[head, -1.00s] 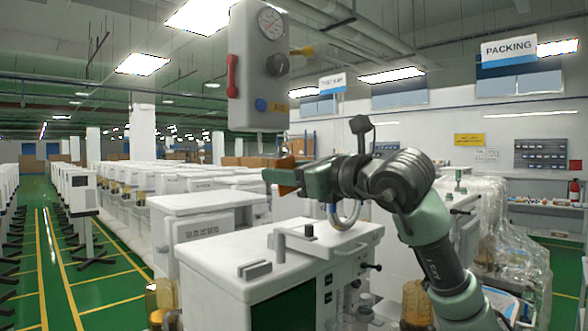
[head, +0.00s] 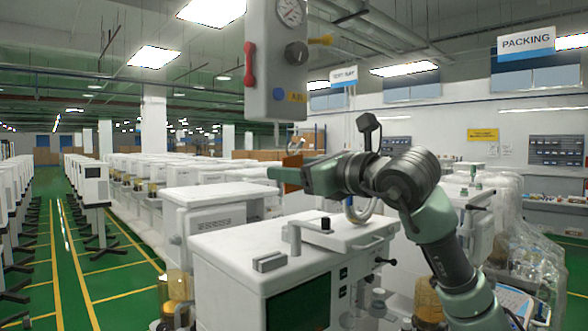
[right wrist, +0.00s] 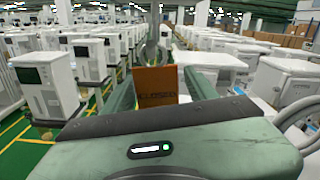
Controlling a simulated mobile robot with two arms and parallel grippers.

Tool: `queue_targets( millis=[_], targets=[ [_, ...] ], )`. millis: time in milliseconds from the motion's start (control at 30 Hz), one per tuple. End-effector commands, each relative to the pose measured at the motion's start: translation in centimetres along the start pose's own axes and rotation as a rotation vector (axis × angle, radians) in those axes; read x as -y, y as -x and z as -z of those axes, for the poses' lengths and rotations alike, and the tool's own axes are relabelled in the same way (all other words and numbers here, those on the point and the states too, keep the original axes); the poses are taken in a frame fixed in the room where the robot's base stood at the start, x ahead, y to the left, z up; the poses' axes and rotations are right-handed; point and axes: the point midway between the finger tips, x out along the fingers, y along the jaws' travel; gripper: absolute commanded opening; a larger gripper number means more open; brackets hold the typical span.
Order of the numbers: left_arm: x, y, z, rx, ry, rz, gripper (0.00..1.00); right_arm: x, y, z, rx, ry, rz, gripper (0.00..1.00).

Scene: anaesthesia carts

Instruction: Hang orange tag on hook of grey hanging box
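The grey hanging box (head: 275,80) with a gauge and dial is at top centre in the head view, its top cut off. A thin rod (head: 277,133) comes down from its underside. The orange tag (head: 292,160) is just below, partly behind my right gripper (head: 283,175). The fingers of my right gripper (right wrist: 160,88) stand apart on either side of the tag. My left gripper is not in view.
A white cart (head: 225,252) with a knob and handle on top stands below my right arm. Rows of white machines (head: 95,185) stand to the left, beside a green floor aisle (head: 65,255). Plastic-wrapped equipment (head: 515,225) stands at right.

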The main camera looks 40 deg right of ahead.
Motion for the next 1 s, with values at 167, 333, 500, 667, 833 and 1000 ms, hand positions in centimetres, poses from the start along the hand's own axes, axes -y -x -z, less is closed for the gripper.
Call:
queue_targets(
  millis=[167, 333, 500, 667, 833, 1000],
  targets=[
    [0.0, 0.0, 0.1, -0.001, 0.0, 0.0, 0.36, 0.0, 0.0, 0.0, 0.0, 0.0, 0.0, 0.7],
    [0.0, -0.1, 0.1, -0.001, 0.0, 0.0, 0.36, 0.0, 0.1, 0.0, 0.0, 0.0, 0.0, 0.7],
    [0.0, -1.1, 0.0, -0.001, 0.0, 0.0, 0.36, 0.0, 1.7, 0.2, 0.004, 0.001, 0.002, 0.7],
    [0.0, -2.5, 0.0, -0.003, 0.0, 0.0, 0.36, 0.1, 4.6, 0.3, 0.003, 0.001, 0.004, 0.7],
    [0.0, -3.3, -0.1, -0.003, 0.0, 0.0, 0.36, 0.0, 7.0, 0.2, 0.003, 0.001, 0.002, 0.7],
    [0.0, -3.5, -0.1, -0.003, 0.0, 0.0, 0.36, 0.1, 7.9, 0.1, 0.001, -0.001, 0.001, 0.7]
  ],
)
